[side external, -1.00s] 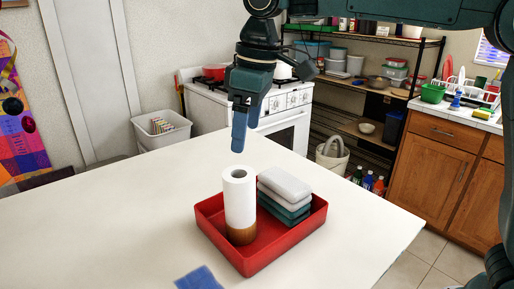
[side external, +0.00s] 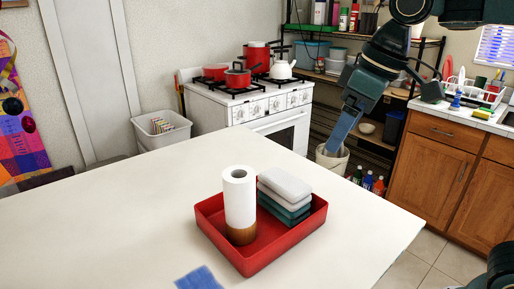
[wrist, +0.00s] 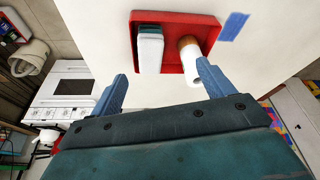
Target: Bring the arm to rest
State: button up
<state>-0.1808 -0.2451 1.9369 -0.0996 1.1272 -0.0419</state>
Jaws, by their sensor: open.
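My gripper (side external: 345,132) hangs in the air to the upper right of the red crate, clear of the table, in the side external view. In the wrist view its two blue fingers (wrist: 160,82) are spread apart with nothing between them. The red crate (side external: 252,264) sits on the white table. It holds a white roll on a brown base (side external: 240,200), standing upright, and a stack of white and teal blocks (side external: 286,192). The crate (wrist: 172,16), roll (wrist: 190,68) and stack (wrist: 150,52) also show in the wrist view.
A blue patch (side external: 199,278) lies on the table (side external: 120,220) in front of the crate. The rest of the tabletop is bare. Behind it stand a white stove (side external: 250,105) with red pots, a shelf rack, and a wooden cabinet (side external: 440,165) at the right.

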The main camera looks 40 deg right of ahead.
jog(key=s+d+f+m+t, duration=0.1)
jog(key=s+d+f, duration=0.2)
jog(key=s, duration=0.3)
jog(key=s+d+f+m+t+h, duration=0.1)
jog(key=s+d+f+m, duration=0.1)
jog(key=s+d+f, duration=0.2)
jog(key=s+f, duration=0.1)
jog(key=s, duration=0.2)
jog(key=shift+m, duration=0.3)
dwell(0.4)
